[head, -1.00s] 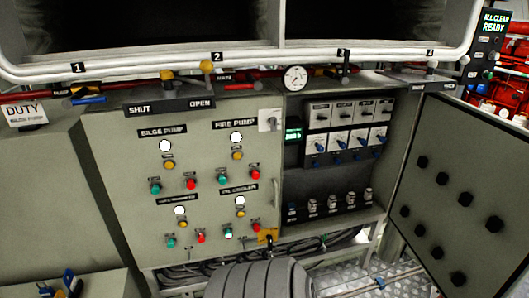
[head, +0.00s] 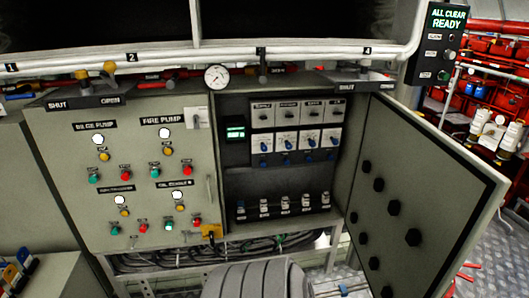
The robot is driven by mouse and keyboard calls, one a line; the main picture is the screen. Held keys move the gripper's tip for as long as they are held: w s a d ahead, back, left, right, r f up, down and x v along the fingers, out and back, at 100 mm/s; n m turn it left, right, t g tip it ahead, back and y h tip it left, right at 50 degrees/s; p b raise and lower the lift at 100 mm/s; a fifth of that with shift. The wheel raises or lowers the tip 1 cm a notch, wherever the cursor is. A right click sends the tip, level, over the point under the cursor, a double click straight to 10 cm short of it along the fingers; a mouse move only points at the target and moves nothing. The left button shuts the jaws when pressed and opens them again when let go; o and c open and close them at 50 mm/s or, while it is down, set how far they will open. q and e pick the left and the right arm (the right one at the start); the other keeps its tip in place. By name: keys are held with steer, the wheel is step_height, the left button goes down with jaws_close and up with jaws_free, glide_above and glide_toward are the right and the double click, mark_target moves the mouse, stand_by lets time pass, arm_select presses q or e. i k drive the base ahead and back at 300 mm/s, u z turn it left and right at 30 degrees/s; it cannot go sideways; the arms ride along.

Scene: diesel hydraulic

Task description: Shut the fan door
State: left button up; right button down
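A grey door with a black edge, the only open door in view and seemingly the fan door (head: 414,200), stands swung out at the right of the control cabinet. Its inner face shows several black knobs. Its hinge side is at the cabinet's right edge, and its free edge points right and towards me. The open compartment (head: 232,172) beside it shows a small green display, rows of switches with blue handles, and several small fittings along its bottom. No door label is readable. Neither of my grippers is in view.
A closed panel (head: 70,205) with lamps and buttons is left of the compartment. A pressure gauge (head: 217,77) and pipes run above. An "ALL CLEAR READY" sign (head: 447,22) hangs upper right. Metal plate floor (head: 490,250) shows right of the door. Coloured handles (head: 15,277) stand lower left.

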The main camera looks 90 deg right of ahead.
mark_target(420, 202)
steer(key=k, duration=1.85)
steer(key=z, duration=2.55)
steer(key=i, duration=0.5)
steer(key=u, duration=0.65)
steer(key=k, duration=0.35)
steer(key=z, duration=0.2)
steer(key=i, duration=0.35)
steer(key=u, duration=0.05)
